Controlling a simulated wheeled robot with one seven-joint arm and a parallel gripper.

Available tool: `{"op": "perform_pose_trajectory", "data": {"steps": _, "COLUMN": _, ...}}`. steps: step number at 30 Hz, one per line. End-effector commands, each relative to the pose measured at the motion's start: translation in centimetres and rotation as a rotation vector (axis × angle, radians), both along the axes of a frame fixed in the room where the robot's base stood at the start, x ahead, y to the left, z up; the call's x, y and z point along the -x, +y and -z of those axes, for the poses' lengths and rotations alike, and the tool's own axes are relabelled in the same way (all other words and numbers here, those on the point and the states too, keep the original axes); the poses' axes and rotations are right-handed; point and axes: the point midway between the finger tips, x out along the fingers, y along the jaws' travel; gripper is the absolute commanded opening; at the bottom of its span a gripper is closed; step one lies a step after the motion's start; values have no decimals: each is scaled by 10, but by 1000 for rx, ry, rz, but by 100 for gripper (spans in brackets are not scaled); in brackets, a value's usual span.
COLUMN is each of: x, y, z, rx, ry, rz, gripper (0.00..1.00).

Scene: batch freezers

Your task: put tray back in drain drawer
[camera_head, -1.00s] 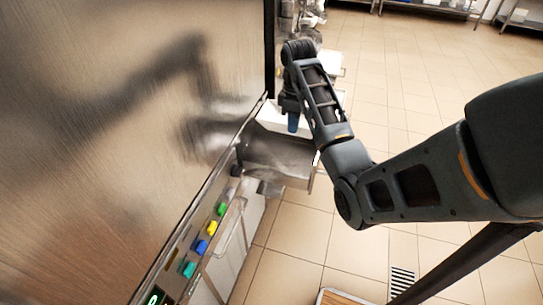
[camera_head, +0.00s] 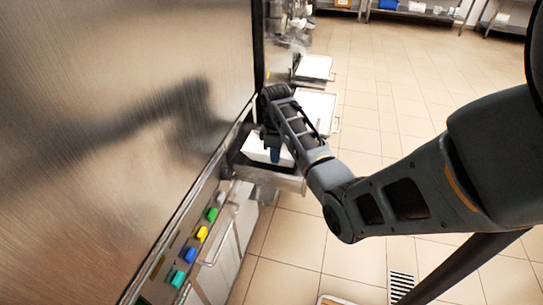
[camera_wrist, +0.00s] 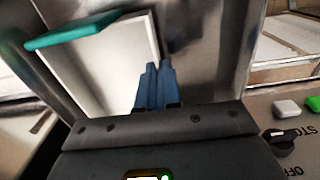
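The white tray (camera_head: 258,147) is at the open metal drain drawer (camera_head: 285,181) on the front of the freezer, and looks tilted inside its walls. In the wrist view the white tray (camera_wrist: 100,65) fills the upper left, with a teal bar (camera_wrist: 75,30) across its far end. My gripper (camera_head: 274,156) points down over the drawer. Its two blue fingers (camera_wrist: 156,82) are close together at the tray's right edge and look shut on it. The tray's contact with the drawer floor is hidden.
The brushed steel freezer panel (camera_head: 130,120) stands close on the left. More white-topped pull-outs (camera_head: 315,67) stick out behind. The tiled floor at right is open, with a floor drain (camera_head: 401,284).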

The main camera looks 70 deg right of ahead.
Motion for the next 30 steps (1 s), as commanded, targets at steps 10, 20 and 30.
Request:
{"op": "perform_pose_trajectory", "data": {"steps": 10, "x": -13, "y": 1, "z": 12, "rx": 0, "ry": -1, "rz": 1, "gripper": 0}}
{"op": "perform_pose_trajectory", "data": {"steps": 20, "x": -13, "y": 1, "z": 15, "rx": -1, "ry": 0, "rz": 1, "gripper": 8}}
{"op": "perform_pose_trajectory", "data": {"steps": 30, "x": -13, "y": 1, "z": 15, "rx": 0, "ry": 0, "rz": 1, "gripper": 29}}
